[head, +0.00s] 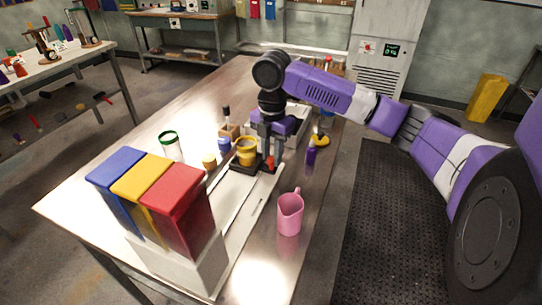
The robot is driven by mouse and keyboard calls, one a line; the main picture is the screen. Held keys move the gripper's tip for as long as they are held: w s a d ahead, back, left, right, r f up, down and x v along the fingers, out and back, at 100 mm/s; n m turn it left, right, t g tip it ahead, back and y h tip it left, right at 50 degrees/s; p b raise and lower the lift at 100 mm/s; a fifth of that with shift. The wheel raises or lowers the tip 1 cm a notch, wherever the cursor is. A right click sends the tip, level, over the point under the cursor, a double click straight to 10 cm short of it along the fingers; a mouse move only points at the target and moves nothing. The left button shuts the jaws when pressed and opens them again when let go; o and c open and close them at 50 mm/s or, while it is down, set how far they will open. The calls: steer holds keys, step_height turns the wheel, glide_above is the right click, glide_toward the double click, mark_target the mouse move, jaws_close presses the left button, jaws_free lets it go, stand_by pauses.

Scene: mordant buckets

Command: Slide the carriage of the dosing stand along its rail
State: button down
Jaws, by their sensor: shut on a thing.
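The dosing stand has a pale base (196,262) carrying blue (118,168), yellow (142,184) and red (179,205) bins. A light rail (232,203) runs from the bins toward the far side of the table. The dark carriage (240,168) sits toward the rail's far end, with a yellow cup (246,155) upright on it. My gripper (270,158) points down at the carriage's right side. It is shut on a small red handle (270,163) there; the fingers partly hide it.
A pink jug (290,214) stands right of the rail, and a purple bottle (311,154) stands beyond it. A green-rimmed jar (170,146) and a small yellow pot (209,161) stand left of the carriage. A light tray (295,143) lies behind my gripper.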

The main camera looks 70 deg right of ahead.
steer(key=shift+d, duration=0.3)
steer(key=c, duration=1.1)
jaws_free()
steer(key=shift+d, duration=0.1)
steer(key=shift+c, duration=0.2)
step_height(320, 180, up, 8)
steer(key=shift+f+b, duration=0.1)
steer(key=shift+b, duration=0.2)
steer(key=shift+s, duration=0.1)
